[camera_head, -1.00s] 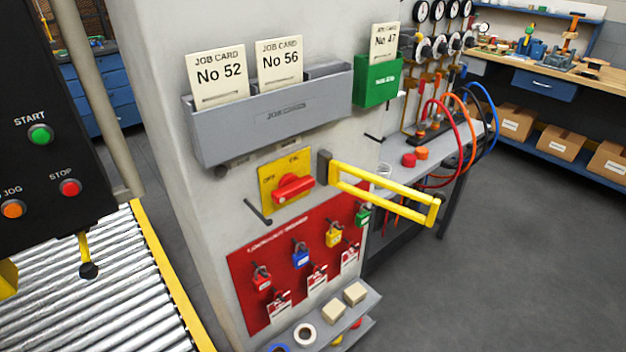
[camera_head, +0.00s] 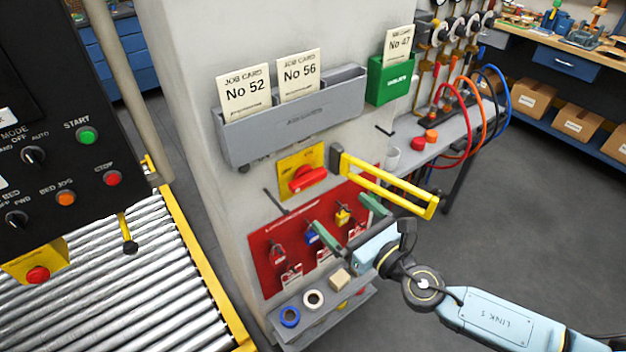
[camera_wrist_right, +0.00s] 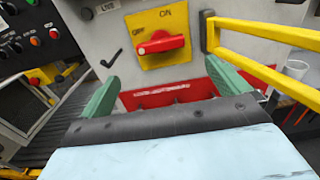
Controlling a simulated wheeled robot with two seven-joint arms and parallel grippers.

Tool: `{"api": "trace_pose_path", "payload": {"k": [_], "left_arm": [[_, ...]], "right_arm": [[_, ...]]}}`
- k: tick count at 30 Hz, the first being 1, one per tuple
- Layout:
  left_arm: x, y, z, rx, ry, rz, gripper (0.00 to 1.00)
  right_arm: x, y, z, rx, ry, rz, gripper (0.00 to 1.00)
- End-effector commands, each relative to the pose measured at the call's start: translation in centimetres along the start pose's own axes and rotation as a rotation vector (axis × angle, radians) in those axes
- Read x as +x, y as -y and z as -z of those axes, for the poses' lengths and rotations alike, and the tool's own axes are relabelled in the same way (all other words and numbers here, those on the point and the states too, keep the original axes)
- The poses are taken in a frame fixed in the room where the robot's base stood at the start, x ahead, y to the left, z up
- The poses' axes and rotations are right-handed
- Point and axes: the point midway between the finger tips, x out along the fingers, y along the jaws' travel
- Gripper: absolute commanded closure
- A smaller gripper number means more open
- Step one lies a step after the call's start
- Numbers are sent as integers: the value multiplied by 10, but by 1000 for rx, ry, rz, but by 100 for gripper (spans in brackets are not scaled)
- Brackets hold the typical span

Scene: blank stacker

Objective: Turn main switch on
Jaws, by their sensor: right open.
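The main switch is a red rotary handle (camera_head: 308,178) on a yellow plate (camera_head: 288,164) on the grey column. In the right wrist view the red handle (camera_wrist_right: 160,43) lies roughly level, its left end a little lower, below the OFF and ON marks on the yellow plate (camera_wrist_right: 158,20). My right gripper (camera_head: 348,220) is open and empty, its green fingers spread in front of the red lockout board, below and short of the switch. In the wrist view its fingers (camera_wrist_right: 165,82) stand apart below the handle, not touching it. My left gripper is not in view.
A yellow guard bar (camera_head: 388,184) juts out right of the switch, close to my right gripper. Below is the red lockout board (camera_head: 266,250) with padlocks. A grey shelf (camera_head: 300,330) holds tape rolls. A job card rack (camera_head: 290,125) hangs above.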

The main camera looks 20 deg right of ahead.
Motion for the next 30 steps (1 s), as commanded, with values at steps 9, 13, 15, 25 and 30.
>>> {"api": "trace_pose_path", "payload": {"k": [9, 13, 15, 25, 30], "left_arm": [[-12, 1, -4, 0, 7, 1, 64], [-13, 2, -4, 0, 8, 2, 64], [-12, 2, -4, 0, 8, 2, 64], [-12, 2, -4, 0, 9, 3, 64], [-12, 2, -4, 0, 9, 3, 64]], "right_arm": [[68, 0, -3, 4, 3, 1, 0], [90, 0, -1, 4, 1, 1, 0], [99, 0, 0, 4, 0, 1, 0], [114, 1, 0, 5, -1, 1, 0], [114, 0, 0, 5, -1, 1, 1]]}}
